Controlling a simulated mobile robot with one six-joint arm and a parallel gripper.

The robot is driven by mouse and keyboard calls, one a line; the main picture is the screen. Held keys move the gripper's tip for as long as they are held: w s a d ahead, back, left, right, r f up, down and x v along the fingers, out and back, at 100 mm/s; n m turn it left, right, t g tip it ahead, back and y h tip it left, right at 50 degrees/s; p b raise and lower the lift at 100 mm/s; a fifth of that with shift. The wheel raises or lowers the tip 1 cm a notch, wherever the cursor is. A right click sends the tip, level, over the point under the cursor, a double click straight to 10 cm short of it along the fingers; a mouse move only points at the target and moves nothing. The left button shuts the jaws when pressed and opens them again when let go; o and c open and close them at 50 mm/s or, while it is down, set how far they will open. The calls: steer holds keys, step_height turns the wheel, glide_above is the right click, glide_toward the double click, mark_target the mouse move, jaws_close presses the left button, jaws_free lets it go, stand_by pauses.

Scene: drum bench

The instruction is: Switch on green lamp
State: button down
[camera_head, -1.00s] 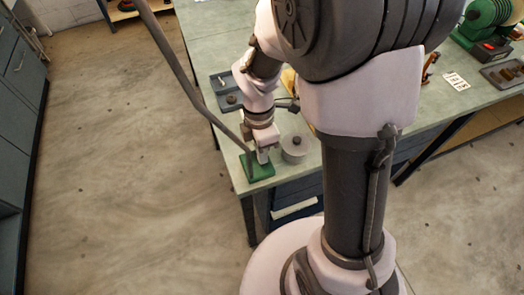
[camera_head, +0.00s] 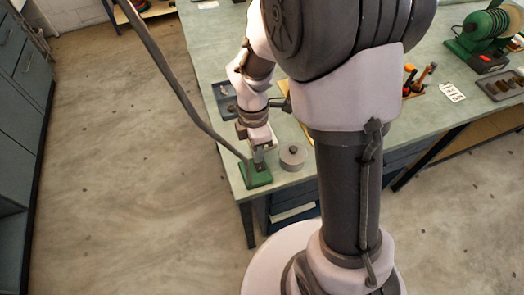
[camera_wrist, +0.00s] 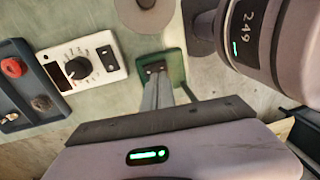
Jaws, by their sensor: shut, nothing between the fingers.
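The green lamp has a square green base (camera_head: 255,179) at the near left corner of the bench, with a dark curved stem (camera_head: 172,75) rising to the upper left. Its lamp head is out of view. My gripper (camera_head: 259,160) is shut and empty, pointing down at the top of this base. In the wrist view, the base (camera_wrist: 176,68) lies beyond my shut fingertips (camera_wrist: 157,78). A small dark plate (camera_wrist: 155,67), possibly the switch, shows on the base right at the fingertips. I cannot tell whether they touch it. Whether the lamp is lit is not visible.
A grey round canister (camera_head: 292,158) stands close right of the base. The wrist view shows a white dial panel (camera_wrist: 104,42) and a blue-grey tray (camera_wrist: 30,100) with a red knob. Tools (camera_head: 420,80) and a green spool machine (camera_head: 488,28) stand farther right. Floor on the left is clear.

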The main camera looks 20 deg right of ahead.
step_height(320, 180, up, 11)
steer(key=s+p, duration=0.1)
steer(key=p, duration=0.3)
steer(key=shift+s, duration=0.2)
steer(key=shift+d, duration=0.1)
step_height(320, 180, up, 5)
steer(key=m+t+b, duration=0.2)
steer(key=m, duration=0.5)
glide_above(260, 168)
steer(key=s, duration=0.2)
steer(key=s+a+r+m+t+y+b, duration=0.1)
steer(key=s+r+m+t, duration=0.1)
steer(key=s+m, duration=0.2)
steer(key=s+r+m+t+y+b, duration=0.1)
steer(key=s+r+m+t, duration=0.2)
steer(key=m, duration=0.8)
steer(key=shift+s+a+r+m+b, duration=0.3)
steer(key=shift+s+a+r, duration=0.1)
steer(key=shift+s, duration=0.7)
steer(key=c, duration=2.1)
jaws_free()
